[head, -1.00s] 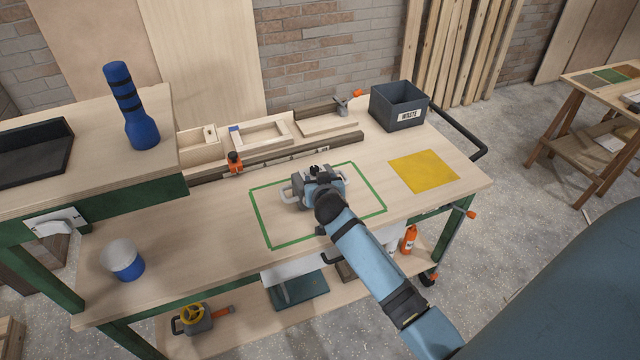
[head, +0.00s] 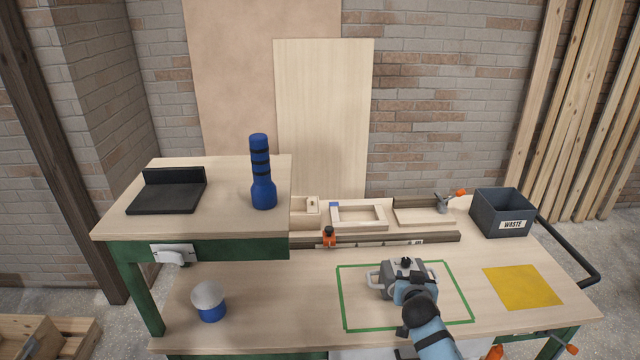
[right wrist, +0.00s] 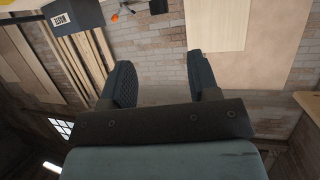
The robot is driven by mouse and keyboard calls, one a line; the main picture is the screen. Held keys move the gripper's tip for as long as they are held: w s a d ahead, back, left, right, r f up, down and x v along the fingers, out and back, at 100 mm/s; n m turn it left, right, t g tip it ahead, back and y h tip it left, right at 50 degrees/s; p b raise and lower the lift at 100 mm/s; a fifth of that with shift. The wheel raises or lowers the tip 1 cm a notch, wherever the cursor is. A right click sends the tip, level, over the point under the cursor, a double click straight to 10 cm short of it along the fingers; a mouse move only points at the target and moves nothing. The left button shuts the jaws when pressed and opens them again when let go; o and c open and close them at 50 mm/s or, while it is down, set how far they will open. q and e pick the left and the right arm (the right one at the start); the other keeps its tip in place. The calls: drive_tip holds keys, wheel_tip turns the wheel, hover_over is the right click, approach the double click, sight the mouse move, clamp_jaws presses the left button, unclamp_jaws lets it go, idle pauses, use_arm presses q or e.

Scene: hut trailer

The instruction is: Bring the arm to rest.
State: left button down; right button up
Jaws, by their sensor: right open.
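My right arm enters the head view from the bottom, right of centre. Its blue wrist and gripper (head: 413,290) overlap a grey device with a side handle and black knob (head: 388,281). That device sits inside the green outlined rectangle on the bench. The fingertips cannot be made out in the head view. In the right wrist view my right gripper (right wrist: 160,60) is open, with two dark fingers apart and only the brick wall seen between them. My left gripper is not in view.
The bench (head: 270,310) has a yellow square (head: 522,287) and a waste bin (head: 502,213) at right. A raised shelf at left holds a blue flashlight (head: 262,175) and a black tray (head: 168,195). A blue-white cup (head: 209,302) stands below it. Wooden trays line the back.

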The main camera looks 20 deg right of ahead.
drive_tip(key=s+a+f+n+y, duration=0.2)
drive_tip(key=s+a, duration=0.4)
drive_tip(key=s, duration=0.3)
drive_tip(key=s+a+f+n+g+y, duration=0.1)
drive_tip(key=s+a+f+n+y, duration=0.2)
drive_tip(key=s+a, duration=0.3)
drive_tip(key=s+a+f+n+y+p, duration=0.1)
drive_tip(key=s+a+f+n+y, duration=0.2)
drive_tip(key=s+a, duration=0.4)
drive_tip(key=s+f+y, duration=0.1)
drive_tip(key=s+f, duration=0.1)
drive_tip(key=s, duration=0.5)
drive_tip(key=shift+s, duration=0.2)
